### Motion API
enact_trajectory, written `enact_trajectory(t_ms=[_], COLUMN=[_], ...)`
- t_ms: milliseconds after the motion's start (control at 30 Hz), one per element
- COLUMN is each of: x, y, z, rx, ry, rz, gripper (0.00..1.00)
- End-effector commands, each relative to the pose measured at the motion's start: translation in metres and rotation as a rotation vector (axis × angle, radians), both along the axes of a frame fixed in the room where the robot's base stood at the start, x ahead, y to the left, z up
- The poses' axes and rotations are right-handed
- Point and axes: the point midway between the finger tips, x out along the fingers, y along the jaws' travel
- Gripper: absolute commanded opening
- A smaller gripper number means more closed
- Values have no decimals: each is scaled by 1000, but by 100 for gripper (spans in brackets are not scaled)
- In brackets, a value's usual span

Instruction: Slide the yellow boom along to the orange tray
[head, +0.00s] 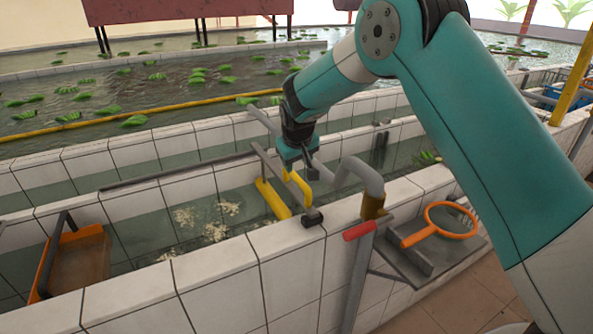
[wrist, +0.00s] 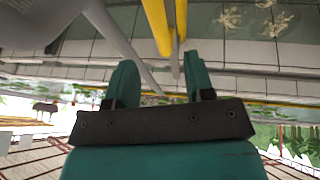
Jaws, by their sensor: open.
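The yellow boom (head: 273,199) lies across the water channel at mid-picture, with a raised yellow handle (head: 299,187) near its right end. The orange tray (head: 75,262) is at the left end of the same channel. My gripper (head: 300,172) hangs just above the handle, pointing down. In the wrist view, my gripper's two teal fingers (wrist: 160,78) are spread, and the yellow bars of the boom (wrist: 157,25) show beyond them. Nothing is visibly held. Whether a finger touches the handle, I cannot tell.
Pale clumps (head: 207,219) float between the boom and the tray. A grey bent pipe (head: 362,172) stands close right of my gripper. A red-ended lever (head: 360,231) and an orange hoop net (head: 450,221) are at the right. White tiled walls (head: 220,270) edge the channel.

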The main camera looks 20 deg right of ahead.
Motion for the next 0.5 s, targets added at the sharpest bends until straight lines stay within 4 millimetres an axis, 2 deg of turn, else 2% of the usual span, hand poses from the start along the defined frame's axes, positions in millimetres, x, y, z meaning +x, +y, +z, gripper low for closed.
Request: enact_trajectory(t_ms=[200,400,500], x=[18,28,30], y=[-6,-8,-8], z=[-40,-61,-66], rx=[-1,0,0], ry=[4,1,-1], rz=[-2,0,0], gripper=[48,48,48])
